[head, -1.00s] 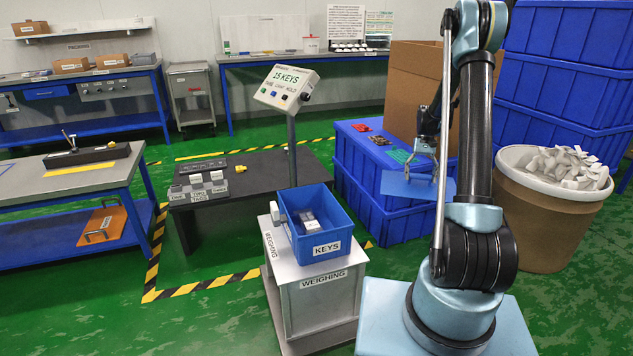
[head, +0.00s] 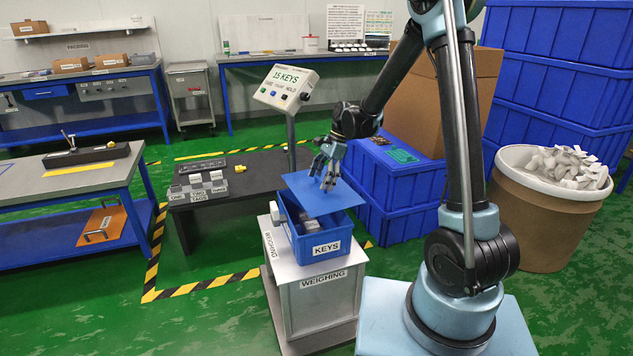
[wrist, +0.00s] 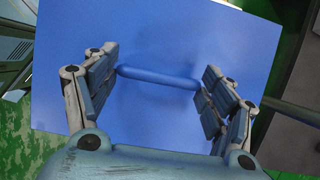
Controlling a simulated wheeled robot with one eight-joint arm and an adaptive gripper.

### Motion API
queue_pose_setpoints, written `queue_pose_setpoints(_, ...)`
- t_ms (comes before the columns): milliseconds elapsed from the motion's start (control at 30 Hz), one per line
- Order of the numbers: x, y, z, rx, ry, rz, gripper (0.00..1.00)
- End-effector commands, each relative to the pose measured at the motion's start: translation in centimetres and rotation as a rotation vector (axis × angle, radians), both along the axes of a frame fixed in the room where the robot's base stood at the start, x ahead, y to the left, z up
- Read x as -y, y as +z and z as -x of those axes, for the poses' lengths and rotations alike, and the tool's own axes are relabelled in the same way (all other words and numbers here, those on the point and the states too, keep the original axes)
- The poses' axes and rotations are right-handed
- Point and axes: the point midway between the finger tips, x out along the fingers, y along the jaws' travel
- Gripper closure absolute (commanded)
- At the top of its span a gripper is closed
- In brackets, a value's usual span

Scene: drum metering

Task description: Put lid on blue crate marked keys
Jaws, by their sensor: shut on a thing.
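The blue crate marked KEYS (head: 322,245) stands on the weighing stand, its front and part of its open top showing, with a few light and grey items inside. The flat blue lid (head: 345,196) is above the crate, over its back part, turned at an angle to it and apart from the front rim. My gripper (head: 329,177) is over the lid, shut on its bar handle. In the wrist view the lid (wrist: 190,30) fills most of the picture, with the handle (wrist: 158,77) between the fingers (wrist: 160,82). The lid hides the back of the crate.
The weighing stand (head: 325,300) carries the crate, with a display post reading 15 KEYS (head: 287,88) close behind it. A low dark table (head: 240,190) stands to the left. Stacked blue bins (head: 395,205) and a drum of white pieces (head: 548,220) are to the right.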

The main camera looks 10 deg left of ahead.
Motion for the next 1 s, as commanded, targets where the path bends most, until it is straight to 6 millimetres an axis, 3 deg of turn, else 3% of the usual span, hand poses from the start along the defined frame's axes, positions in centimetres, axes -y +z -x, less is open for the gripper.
queue_pose_setpoints(200,-2.2,0.5,2.3,0.000,-0.074,0.001,0.59)
queue_pose_setpoints(433,-2.3,-0.3,2.4,-0.001,-0.084,0.002,0.59)
queue_pose_setpoints(1000,-2.3,-4.4,2.4,0.000,-0.083,0.001,0.59)
